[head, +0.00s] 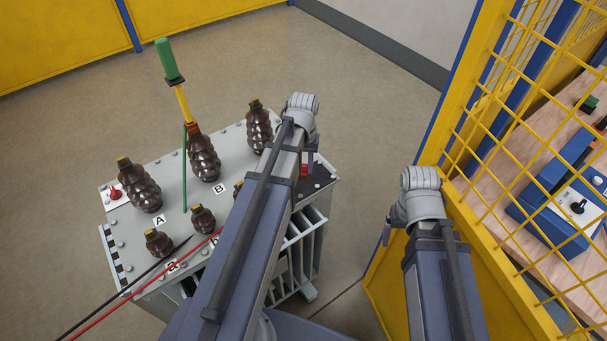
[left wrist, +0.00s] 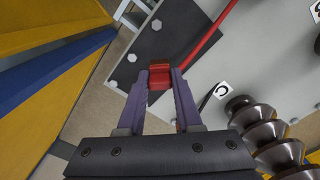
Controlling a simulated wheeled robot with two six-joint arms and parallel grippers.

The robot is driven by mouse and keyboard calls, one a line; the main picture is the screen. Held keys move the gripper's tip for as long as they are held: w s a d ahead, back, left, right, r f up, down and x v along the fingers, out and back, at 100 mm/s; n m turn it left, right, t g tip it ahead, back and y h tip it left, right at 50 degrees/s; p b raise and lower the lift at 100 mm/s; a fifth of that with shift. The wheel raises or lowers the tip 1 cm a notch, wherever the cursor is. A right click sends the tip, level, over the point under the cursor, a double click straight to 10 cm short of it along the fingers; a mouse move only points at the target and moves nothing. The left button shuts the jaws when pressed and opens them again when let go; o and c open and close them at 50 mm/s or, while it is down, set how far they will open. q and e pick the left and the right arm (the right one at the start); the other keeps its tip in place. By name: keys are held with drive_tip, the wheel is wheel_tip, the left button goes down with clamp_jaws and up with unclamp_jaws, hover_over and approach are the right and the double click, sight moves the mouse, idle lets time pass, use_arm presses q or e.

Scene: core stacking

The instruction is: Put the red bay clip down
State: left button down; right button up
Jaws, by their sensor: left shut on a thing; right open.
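The red bay clip (left wrist: 160,75) is between the fingertips of my left gripper (left wrist: 160,82) in the left wrist view. A red lead (left wrist: 208,42) runs from it to the upper right. In the head view a small red part of the clip (head: 304,170) shows beside my left gripper (head: 309,162), mostly hidden by my arm. The clip is over or against the dark pad (left wrist: 165,35) at the corner of the grey transformer top (head: 232,150); I cannot tell whether it touches. My right gripper (head: 387,236) is open, apart from the transformer, partly hidden by its arm.
Several brown bushings (head: 204,158) stand on the transformer, by labels A, B and C (left wrist: 222,90). A green-handled tool (head: 166,60) stands upright at one. Red and black leads cross the front left. A yellow mesh fence (head: 500,130) is close on the right, with a bench behind.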

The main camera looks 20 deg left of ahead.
sight(303, 170)
use_arm(q)
drive_tip(key=shift+f+b, duration=0.95)
drive_tip(key=shift+f, duration=0.45)
drive_tip(key=shift+f, duration=0.2)
drive_tip(key=c, duration=0.6)
unclamp_jaws()
drive_tip(key=shift+r, duration=0.15)
wheel_tip(303, 170, up, 12)
drive_tip(key=p, duration=1.2)
drive_tip(key=shift+r, duration=0.1)
drive_tip(key=s+d+m, duration=0.2)
drive_tip(key=s+d, duration=0.2)
drive_tip(key=d, duration=0.2)
drive_tip(key=s+d+m, duration=0.2)
drive_tip(key=s+d, duration=0.2)
drive_tip(key=d, duration=0.3)
drive_tip(key=s+d+m+y, duration=0.1)
drive_tip(key=s+d+m, duration=0.1)
drive_tip(key=s+d, duration=0.2)
drive_tip(key=shift+s+d+m, duration=0.15)
drive_tip(key=shift+d+m, duration=0.15)
drive_tip(key=shift+d, duration=1.3)
